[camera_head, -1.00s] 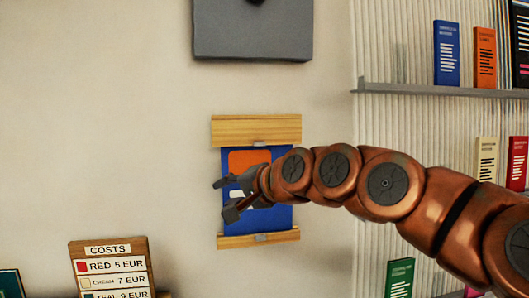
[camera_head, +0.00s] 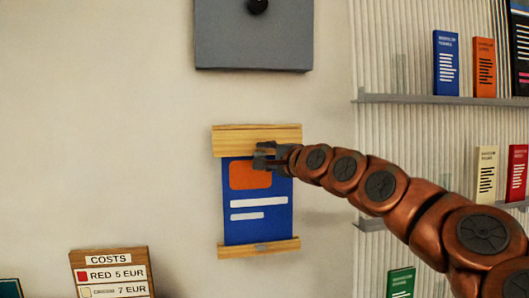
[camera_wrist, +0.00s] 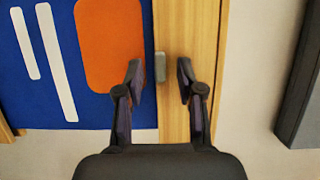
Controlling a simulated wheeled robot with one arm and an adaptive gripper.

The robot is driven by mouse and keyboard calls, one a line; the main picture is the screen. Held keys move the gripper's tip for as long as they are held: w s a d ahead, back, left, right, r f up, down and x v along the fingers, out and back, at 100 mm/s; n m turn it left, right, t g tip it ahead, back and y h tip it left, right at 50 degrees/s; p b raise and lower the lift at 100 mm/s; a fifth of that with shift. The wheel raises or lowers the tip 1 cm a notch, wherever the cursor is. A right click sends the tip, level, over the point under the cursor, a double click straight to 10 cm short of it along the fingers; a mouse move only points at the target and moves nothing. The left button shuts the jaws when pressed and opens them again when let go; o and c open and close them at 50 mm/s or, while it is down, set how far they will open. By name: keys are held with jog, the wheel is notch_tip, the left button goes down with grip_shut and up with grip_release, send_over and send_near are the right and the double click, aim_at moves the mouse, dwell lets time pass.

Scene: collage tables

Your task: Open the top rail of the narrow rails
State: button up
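The wooden top rail (camera_head: 240,139) is mounted on the wall above a blue poster (camera_head: 258,230) with an orange block and white bars. The wooden bottom rail (camera_head: 235,251) holds the poster's lower edge. My gripper (camera_head: 260,157) is at the lower edge of the top rail, hiding its clip in the head view. In the wrist view, my gripper (camera_wrist: 159,73) is open, with one finger over the poster (camera_wrist: 60,110) and one over the top rail (camera_wrist: 200,40). The small grey clip (camera_wrist: 160,67) shows between the fingertips, and nothing is gripped.
A grey panel (camera_head: 252,40) with a black knob hangs above the rail. A costs sign (camera_head: 108,272) stands at the lower left. Shelves (camera_head: 440,99) with upright booklets are at the right. The wall left of the poster is clear.

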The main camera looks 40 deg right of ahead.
jog(key=shift+w, duration=0.25)
grip_shut()
dwell(0.6)
